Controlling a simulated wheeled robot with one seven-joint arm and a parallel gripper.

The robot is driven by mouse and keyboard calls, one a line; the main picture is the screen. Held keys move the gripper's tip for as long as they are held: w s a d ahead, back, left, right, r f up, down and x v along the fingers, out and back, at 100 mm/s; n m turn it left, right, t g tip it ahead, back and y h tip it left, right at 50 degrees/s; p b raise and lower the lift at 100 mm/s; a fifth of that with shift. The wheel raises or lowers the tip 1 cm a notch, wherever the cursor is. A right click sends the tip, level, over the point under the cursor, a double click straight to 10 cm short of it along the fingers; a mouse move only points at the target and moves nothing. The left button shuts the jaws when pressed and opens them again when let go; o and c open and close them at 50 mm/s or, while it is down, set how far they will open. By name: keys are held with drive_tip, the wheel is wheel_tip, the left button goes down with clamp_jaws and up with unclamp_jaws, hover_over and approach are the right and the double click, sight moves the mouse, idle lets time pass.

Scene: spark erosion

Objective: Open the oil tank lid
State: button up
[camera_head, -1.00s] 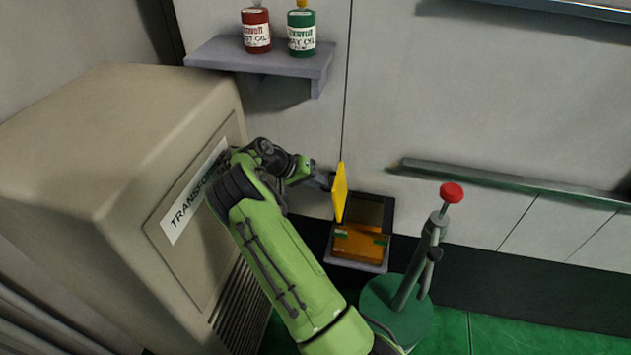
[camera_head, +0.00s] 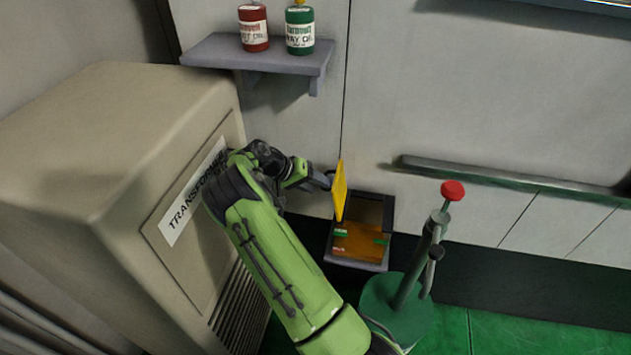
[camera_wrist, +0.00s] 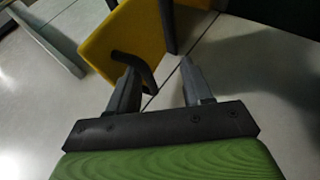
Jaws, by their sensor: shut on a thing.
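The yellow oil tank lid (camera_head: 340,192) stands nearly upright at the left side of the oil tank (camera_head: 359,265). The tank's top is uncovered, and orange-brown oil shows inside. My gripper (camera_head: 325,181) is at the left face of the lid. In the wrist view, the yellow lid (camera_wrist: 118,38) is beyond my fingers, with a dark bent handle (camera_wrist: 137,66) at the left finger. My gripper (camera_wrist: 160,74) is shut on this handle, though its exact contact is hard to see.
The beige transformer cabinet (camera_head: 95,130) is close on the left of my arm. A green stand with a red knob (camera_head: 453,191) is right of the tank. A shelf (camera_head: 260,60) with red and green oil bottles hangs above. Green floor is clear at the lower right.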

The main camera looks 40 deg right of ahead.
drive_tip(key=shift+s+a+f, duration=0.15)
drive_tip(key=shift+a+f, duration=0.1)
drive_tip(key=shift+f, duration=0.05)
wheel_tip(320, 180, up, 11)
drive_tip(key=p, duration=0.1)
drive_tip(key=shift+d+f, duration=0.2)
drive_tip(key=shift+r, duration=0.1)
drive_tip(key=s+a+r+n+t+y, duration=0.4)
drive_tip(key=s+a+r+t+y, duration=0.25)
drive_tip(key=s+a+r, duration=0.85)
drive_tip(key=s+a+f+n+t+y, duration=0.2)
drive_tip(key=s+a+n, duration=0.2)
drive_tip(key=s+a, duration=0.8)
drive_tip(key=shift+s+a+n, duration=0.15)
drive_tip(key=shift+s+n, duration=0.25)
drive_tip(key=shift+s, duration=0.05)
